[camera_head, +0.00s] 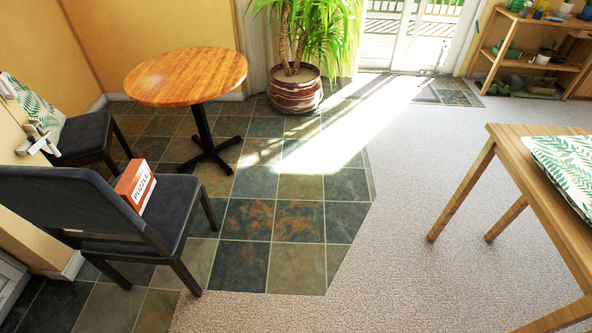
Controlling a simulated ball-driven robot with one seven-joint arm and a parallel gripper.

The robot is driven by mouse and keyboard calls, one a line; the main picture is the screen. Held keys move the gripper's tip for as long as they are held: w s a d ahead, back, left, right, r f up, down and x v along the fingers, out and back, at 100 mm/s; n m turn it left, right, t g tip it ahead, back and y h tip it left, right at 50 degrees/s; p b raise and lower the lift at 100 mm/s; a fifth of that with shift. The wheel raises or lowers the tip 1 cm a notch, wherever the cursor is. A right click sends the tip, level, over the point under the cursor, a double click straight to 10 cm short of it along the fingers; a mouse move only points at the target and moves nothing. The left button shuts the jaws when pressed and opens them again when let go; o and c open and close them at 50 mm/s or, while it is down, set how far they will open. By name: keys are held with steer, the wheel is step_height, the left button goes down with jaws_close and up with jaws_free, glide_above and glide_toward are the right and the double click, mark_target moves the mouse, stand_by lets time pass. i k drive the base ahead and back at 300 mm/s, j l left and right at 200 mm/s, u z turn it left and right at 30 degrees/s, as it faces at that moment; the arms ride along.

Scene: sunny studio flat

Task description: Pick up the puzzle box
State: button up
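The puzzle box (135,187) is an orange-red box with a white side printed "PUZZLE". It rests on the seat of the dark chair (172,210) at the left front, near the backrest. The backrest hides part of its lower left side. My gripper is not in view.
A round wooden table (187,77) on a dark pedestal stands behind the chair. A second dark chair (84,136) is at the left wall. A potted plant (296,90) stands at the back. A wooden table (540,190) is at right. Tile and carpet between are clear.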

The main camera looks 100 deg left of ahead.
mark_target(136, 186)
steer(key=j+z, duration=0.15)
steer(key=z, duration=1.6)
steer(key=k+z, duration=0.15)
steer(key=z, duration=0.15)
steer(key=k+j+z, duration=0.1)
steer(key=z, duration=0.25)
steer(key=k+u, duration=0.15)
steer(key=u, duration=0.15)
steer(key=k+j+u, duration=0.1)
steer(key=u, duration=0.75)
steer(key=k+j+u, duration=0.1)
steer(key=u, duration=0.5)
steer(key=j+u, duration=0.1)
steer(key=u, duration=1.05)
steer(key=j+u, duration=0.15)
steer(key=u, duration=0.4)
steer(key=j+u, duration=0.1)
steer(key=u, duration=1.05)
steer(key=i+j+u, duration=0.1)
steer(key=u, duration=0.45)
